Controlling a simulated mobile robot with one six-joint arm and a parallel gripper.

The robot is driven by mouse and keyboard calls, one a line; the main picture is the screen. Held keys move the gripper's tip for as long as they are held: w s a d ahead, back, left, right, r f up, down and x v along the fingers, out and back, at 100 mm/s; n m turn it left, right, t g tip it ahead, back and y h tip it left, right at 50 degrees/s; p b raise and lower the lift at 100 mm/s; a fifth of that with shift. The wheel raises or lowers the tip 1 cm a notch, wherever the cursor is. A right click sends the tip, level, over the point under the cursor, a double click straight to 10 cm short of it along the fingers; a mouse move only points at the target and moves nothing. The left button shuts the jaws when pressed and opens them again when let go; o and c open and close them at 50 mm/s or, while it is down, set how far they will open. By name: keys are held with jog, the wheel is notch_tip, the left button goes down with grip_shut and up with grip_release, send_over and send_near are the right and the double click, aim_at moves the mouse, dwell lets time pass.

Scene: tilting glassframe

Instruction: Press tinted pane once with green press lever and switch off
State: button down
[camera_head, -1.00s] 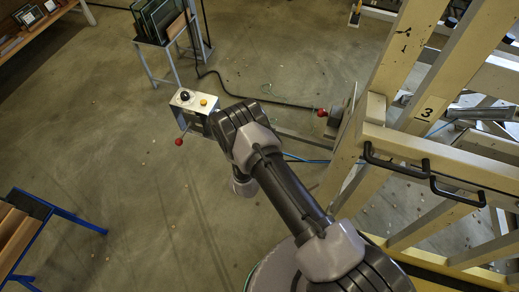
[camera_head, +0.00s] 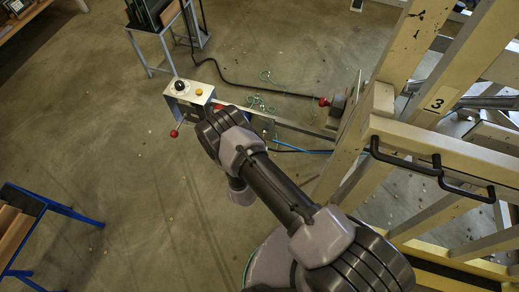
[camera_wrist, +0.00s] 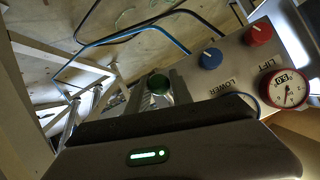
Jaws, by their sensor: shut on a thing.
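In the wrist view a green knob (camera_wrist: 158,84), which looks like the press lever's end, sits between the two fingers of my gripper (camera_wrist: 159,93). My gripper is shut on it. The lever's shaft below the knob is hidden. Beside it, a metal panel (camera_wrist: 228,78) carries a blue knob (camera_wrist: 210,58) marked LOWER, a red knob (camera_wrist: 258,32) marked LIFT and a round gauge (camera_wrist: 285,90). In the head view the fingers and green knob are hidden under my arm. The large cream tilting frame (camera_head: 395,75) stands at the right. I cannot make out a tinted pane in it.
Black handles (camera_head: 400,160) project from the frame. A rack of dark panes (camera_head: 155,14) stands behind.

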jog(key=c, duration=1.1)
grip_release()
jog(key=shift+c, duration=0.2)
jog(key=p+v, duration=0.6)
jog(key=v, duration=1.1)
jog(key=shift+s+p, duration=0.15)
jog(key=shift+p, duration=0.15)
jog(key=shift+r, duration=0.1)
